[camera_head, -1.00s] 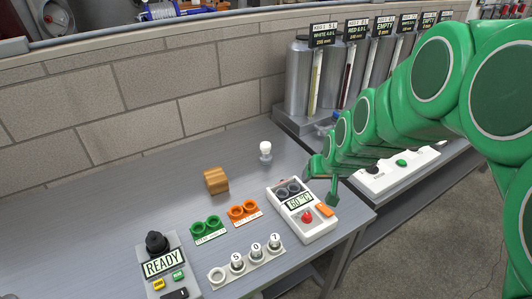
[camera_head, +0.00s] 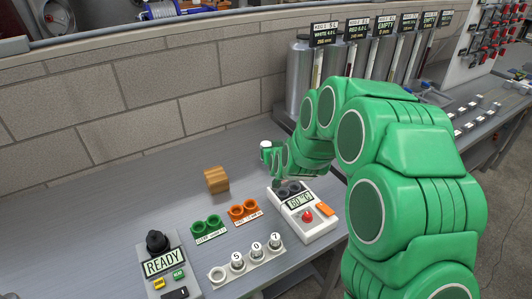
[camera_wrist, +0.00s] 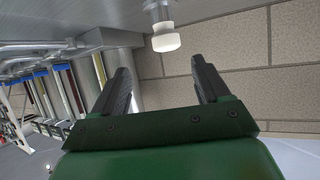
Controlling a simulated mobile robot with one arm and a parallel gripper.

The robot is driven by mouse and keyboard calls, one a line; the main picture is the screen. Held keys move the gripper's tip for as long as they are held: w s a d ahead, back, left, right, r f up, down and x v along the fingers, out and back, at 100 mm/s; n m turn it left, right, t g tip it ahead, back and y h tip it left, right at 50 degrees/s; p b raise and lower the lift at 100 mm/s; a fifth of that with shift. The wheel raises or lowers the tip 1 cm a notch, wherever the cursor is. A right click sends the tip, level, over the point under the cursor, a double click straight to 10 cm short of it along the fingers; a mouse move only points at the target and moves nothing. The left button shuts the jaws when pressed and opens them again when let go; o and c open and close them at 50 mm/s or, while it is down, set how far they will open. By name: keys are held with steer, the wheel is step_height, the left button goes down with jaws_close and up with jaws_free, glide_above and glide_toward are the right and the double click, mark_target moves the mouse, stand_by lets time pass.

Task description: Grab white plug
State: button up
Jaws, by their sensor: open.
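The white plug (camera_head: 266,145) stands on the grey bench near the block wall, partly hidden by my gripper in the head view. In the wrist view the white plug (camera_wrist: 166,38) shows its white round head on a grey metal stem, beyond the fingertips and near the top edge. My gripper (camera_wrist: 158,80) is open, with its two dark fingers apart and nothing between them. In the head view my gripper (camera_head: 272,160) is right beside the plug; whether it touches cannot be told there.
A wooden block (camera_head: 216,180) stands left of the plug. Green rings (camera_head: 206,227), orange rings (camera_head: 243,211), a numbered rack (camera_head: 246,262) and a white meter box (camera_head: 302,214) are in front. A READY box (camera_head: 165,264) is at front left. Metal tanks (camera_head: 300,80) stand behind my arm.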

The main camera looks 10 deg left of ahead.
mark_target(266, 143)
steer(key=shift+t, duration=0.4)
steer(key=shift+w+a+f, duration=0.45)
steer(key=shift+w+a, duration=0.2)
steer(key=shift+w, duration=0.15)
steer(key=shift+w+a+f, duration=0.45)
steer(key=shift+w+a, duration=0.15)
steer(key=shift+w, duration=0.15)
steer(key=shift+x, duration=2.65)
steer(key=shift+s+f, duration=0.1)
steer(key=shift+f, duration=0.05)
steer(key=c, duration=1.1)
